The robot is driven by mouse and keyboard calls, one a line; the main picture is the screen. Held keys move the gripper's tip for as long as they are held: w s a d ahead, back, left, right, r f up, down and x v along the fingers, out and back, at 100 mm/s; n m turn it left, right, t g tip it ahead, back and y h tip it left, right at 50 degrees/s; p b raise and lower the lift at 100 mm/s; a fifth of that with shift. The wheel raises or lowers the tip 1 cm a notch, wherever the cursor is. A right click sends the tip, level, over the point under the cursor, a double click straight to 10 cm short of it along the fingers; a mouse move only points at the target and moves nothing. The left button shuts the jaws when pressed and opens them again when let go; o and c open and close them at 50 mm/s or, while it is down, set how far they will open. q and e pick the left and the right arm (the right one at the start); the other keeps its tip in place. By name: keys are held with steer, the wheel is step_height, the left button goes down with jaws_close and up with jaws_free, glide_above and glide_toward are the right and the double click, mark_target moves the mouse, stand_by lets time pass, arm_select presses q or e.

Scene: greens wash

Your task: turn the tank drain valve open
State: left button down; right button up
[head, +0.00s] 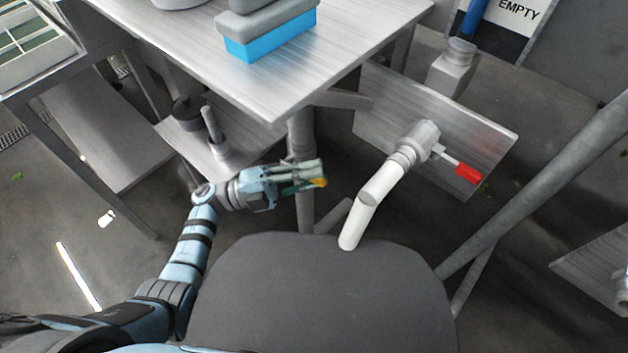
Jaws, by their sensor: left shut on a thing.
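The drain valve (418,141) is a grey metal body on a pipe, right of centre. Its lever ends in a red grip (468,173) and points to the lower right, away from the body. A pale bent spout (370,207) runs from the valve down to the left. My left gripper (318,178) is left of the valve, apart from it and from the red grip. It is shut on a small yellow-green thing (320,183), mostly hidden by the fingers. My right gripper is not in view.
A steel table (370,40) stands above, with a blue block (270,40) under grey pads. A lower metal shelf (490,132) lies behind the valve. A slanted grey post (540,190) stands at right. A sign reading EMPTY (518,12) is at top right.

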arm_select(q)
steer(key=shift+w+a+r+n+t+h, duration=0.2)
steer(key=shift+r+n+t+h, duration=0.15)
steer(key=shift+r+n+t, duration=0.25)
steer(key=shift+w+a+r+n+t+h, duration=0.15)
steer(key=shift+r+n+t+h, duration=0.2)
steer(key=shift+n, duration=0.45)
steer(key=shift+s, duration=0.1)
steer(key=c, duration=1.5)
jaws_free()
steer(key=v, duration=0.7)
steer(key=shift+a+f, duration=0.15)
steer(key=shift+a, duration=0.1)
